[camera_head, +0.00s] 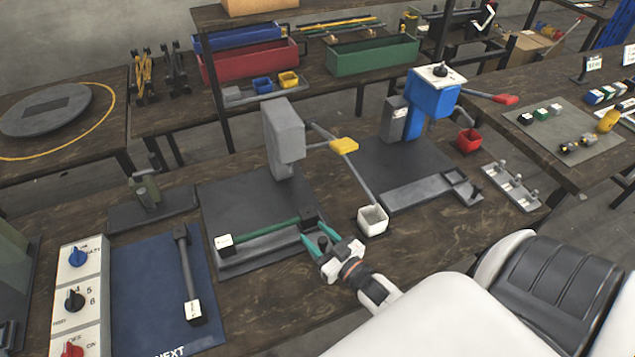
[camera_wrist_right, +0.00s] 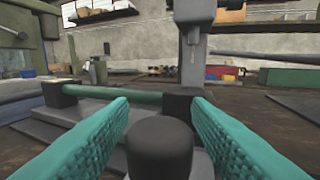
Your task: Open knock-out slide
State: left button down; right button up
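The grey press (camera_head: 283,140) stands at the middle of the bench on a dark base plate. A green bar (camera_head: 263,233) with dark end blocks lies across the front of this plate, a white tag on its left end. The bar also shows in the right wrist view (camera_wrist_right: 125,96). My right gripper (camera_head: 314,233) is open, its teal fingers in front of the bar's right end block (camera_head: 307,214). In the right wrist view a rounded black knob (camera_wrist_right: 160,146) shows between the spread fingers. I cannot tell whether either finger touches it. My left gripper is not in view.
A white cup (camera_head: 373,222) stands right of the gripper. The blue press (camera_head: 432,98) with a red-tipped lever is farther right. A blue mat (camera_head: 150,290) with a dark bar and a switch panel (camera_head: 76,315) are at the left. Bare bench lies in front of the cup.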

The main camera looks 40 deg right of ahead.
jog(key=shift+s, duration=0.1)
jog(key=shift+s, duration=0.25)
jog(key=s, duration=0.3)
jog(key=s+b, duration=0.1)
jog(key=s, duration=0.3)
jog(key=s+d+b, duration=0.1)
jog(key=s, duration=0.2)
jog(key=shift+s+f, duration=0.1)
jog(key=shift+s, duration=0.55)
